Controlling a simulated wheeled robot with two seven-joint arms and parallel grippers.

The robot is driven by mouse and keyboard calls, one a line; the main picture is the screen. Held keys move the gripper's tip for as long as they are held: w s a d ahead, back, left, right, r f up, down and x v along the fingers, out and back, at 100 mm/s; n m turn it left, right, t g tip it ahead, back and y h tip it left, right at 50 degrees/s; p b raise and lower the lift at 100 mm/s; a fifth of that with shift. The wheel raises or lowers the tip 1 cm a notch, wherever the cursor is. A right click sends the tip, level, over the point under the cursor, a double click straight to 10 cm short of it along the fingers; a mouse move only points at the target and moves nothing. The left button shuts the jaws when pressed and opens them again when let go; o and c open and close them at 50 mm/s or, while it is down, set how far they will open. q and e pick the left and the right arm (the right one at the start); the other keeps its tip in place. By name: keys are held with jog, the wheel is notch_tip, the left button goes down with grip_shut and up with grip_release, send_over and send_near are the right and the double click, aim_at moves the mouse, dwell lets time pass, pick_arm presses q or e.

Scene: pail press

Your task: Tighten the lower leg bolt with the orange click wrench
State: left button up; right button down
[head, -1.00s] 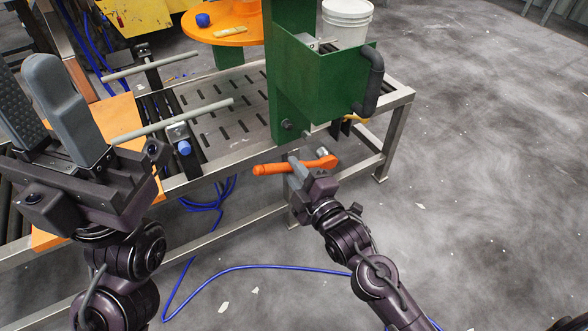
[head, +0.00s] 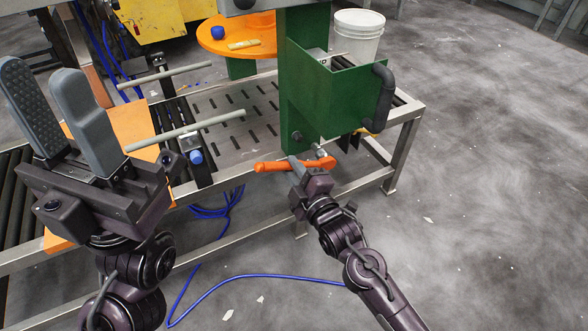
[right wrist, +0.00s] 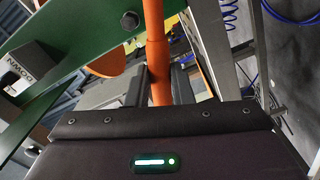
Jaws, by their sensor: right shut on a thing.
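The orange click wrench (head: 270,166) lies nearly level across my right gripper (head: 298,168), which is shut on its handle. In the right wrist view the wrench handle (right wrist: 158,62) stands upright between the fingers (right wrist: 160,88). My left gripper (head: 45,85) is open and empty, raised at the left.
A green box (head: 340,98) with a dark handle (head: 384,97) overhangs the wrench. The slotted metal bench (head: 225,125) and two grey bars (head: 185,130) lie left of the leg. A white bucket (head: 358,40) stands behind. A blue hose (head: 255,268) crosses the floor; floor on the right is open.

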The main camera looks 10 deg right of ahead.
jog(key=shift+r, duration=0.15)
jog(key=shift+p, duration=0.3)
jog(key=shift+p, duration=0.3)
jog(key=shift+w+a, duration=0.1)
jog(key=shift+w, duration=0.1)
dwell(0.5)
jog(key=shift+x, duration=1)
jog(key=shift+w, duration=0.1)
